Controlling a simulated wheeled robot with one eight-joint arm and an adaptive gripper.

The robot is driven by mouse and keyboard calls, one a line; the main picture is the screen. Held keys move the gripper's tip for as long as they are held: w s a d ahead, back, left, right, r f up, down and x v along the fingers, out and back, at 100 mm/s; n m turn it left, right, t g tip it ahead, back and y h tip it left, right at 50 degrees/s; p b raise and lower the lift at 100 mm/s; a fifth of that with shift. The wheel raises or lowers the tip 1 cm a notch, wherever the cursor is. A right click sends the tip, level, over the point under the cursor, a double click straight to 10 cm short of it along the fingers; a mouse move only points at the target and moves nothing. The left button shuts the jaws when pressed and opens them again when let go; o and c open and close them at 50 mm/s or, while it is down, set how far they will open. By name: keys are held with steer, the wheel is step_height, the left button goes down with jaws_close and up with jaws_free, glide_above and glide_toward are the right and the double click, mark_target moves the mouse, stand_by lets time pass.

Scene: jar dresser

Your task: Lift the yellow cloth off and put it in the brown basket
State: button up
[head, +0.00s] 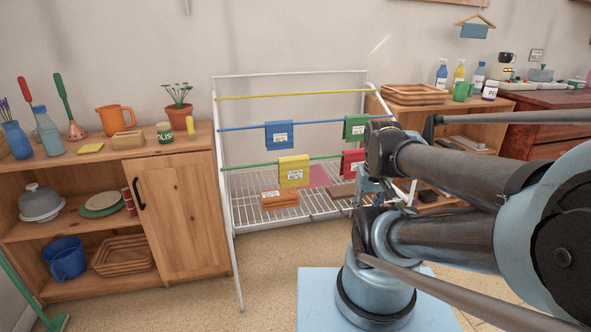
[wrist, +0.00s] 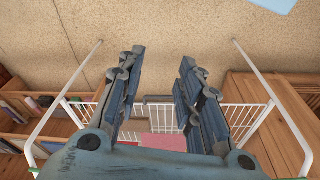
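The yellow cloth (head: 293,174) hangs folded over the green bar of the white drying rack, with a white label on its front. Two brown woven baskets show in the head view: one on the lower left shelf (head: 122,256) and one on top of the right cabinet (head: 415,93). I cannot tell which is meant. My gripper (head: 369,186) is in front of the rack's right side, to the right of the yellow cloth and apart from it. In the wrist view my gripper (wrist: 163,60) is open, with nothing between its fingers. The yellow cloth is not seen there.
A blue cloth (head: 279,135), a green cloth (head: 355,127) and a partly hidden red cloth (head: 351,160) hang on the rack. An orange folded stack (head: 279,200) lies on its wire shelf (head: 248,190). A left cabinet (head: 180,213) stands beside the rack.

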steer(key=shift+a, duration=0.2)
steer(key=o, duration=0.4)
steer(key=shift+r, duration=0.1)
steer(key=shift+o, duration=1.1)
steer(key=shift+a+r+n, duration=0.2)
steer(key=shift+r+n, duration=0.2)
steer(key=shift+r, duration=0.4)
steer(key=w+a+r+n+g, duration=0.1)
steer(key=w+a+r+n, duration=0.2)
steer(key=w+r+n, duration=0.3)
steer(key=w+a+r+n, duration=0.4)
steer(key=w+r, duration=0.1)
steer(key=w, duration=0.4)
steer(key=n+g, duration=0.1)
steer(key=n, duration=0.9)
glide_above(294, 171)
steer(key=w, duration=0.3)
steer(key=f, duration=1)
steer(key=shift+s+f, duration=0.25)
steer(key=shift+s+a+f, duration=0.1)
steer(key=shift+s+f, duration=0.05)
steer(key=shift+f, duration=2.5)
